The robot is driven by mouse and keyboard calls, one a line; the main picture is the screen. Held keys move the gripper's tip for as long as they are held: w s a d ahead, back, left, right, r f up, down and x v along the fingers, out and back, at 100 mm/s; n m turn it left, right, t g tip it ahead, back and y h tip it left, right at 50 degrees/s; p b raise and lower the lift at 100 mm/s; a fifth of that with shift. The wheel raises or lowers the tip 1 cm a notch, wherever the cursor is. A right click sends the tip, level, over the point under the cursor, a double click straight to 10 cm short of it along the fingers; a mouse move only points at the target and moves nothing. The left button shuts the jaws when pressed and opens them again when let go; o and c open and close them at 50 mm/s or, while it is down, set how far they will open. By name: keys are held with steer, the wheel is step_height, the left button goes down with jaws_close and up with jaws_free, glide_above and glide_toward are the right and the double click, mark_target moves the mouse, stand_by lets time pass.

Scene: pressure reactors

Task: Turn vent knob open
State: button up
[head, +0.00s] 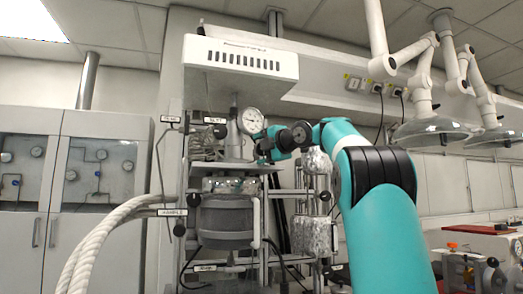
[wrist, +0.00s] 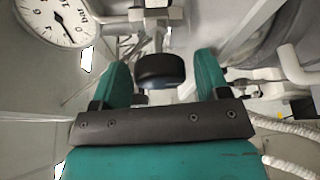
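A round black knob (wrist: 160,70) sits on a metal stem in the wrist view, between the two teal fingers of my gripper (wrist: 162,80). A gap shows on each side of the knob, so the fingers stand apart from it. My gripper is open and empty. In the head view my gripper (head: 263,148) is at the reactor's upper part, just below the pressure gauge (head: 250,120). The gauge's white dial also shows at the upper left of the wrist view (wrist: 58,18). In the head view my gripper and wrist hide the knob. No label naming the knob is readable.
The grey reactor vessel (head: 226,220) hangs below the gripper. Foil-wrapped cylinders (head: 313,234) stand to its right. Thick white hoses (head: 92,243) curve at the left. A white hood (head: 240,60) overhangs the reactor. A white pipe (wrist: 292,65) is at the wrist view's right.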

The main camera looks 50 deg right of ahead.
steer(key=shift+d+f, duration=0.1)
steer(key=m+t, duration=0.1)
steer(key=m, duration=0.1)
steer(key=shift+m, duration=0.3)
steer(key=m, duration=0.1)
steer(key=m+t+p, duration=0.1)
steer(key=m, duration=0.1)
steer(key=shift+r+h+p, duration=0.25)
steer(key=shift+h+p, duration=0.05)
steer(key=shift+h, duration=0.1)
steer(key=m+p, duration=0.1)
steer(key=m+h+p, duration=0.1)
steer(key=m, duration=0.1)
steer(key=m+t+h+p, duration=0.1)
steer(key=m+p, duration=0.1)
steer(key=shift+r, duration=0.35)
steer(key=m+h+p, duration=0.2)
steer(key=m+p, duration=0.3)
steer(key=shift+p, duration=0.4)
steer(key=m+h+p, duration=0.1)
steer(key=m+p, duration=0.1)
steer(key=p, duration=0.3)
steer(key=m+h+p, duration=0.1)
steer(key=m+p, duration=0.2)
steer(key=p, duration=0.2)
steer(key=shift+s+f+m+h, duration=0.1)
steer(key=shift+m+h, duration=0.2)
steer(key=shift+h, duration=0.1)
steer(key=shift+p, duration=0.55)
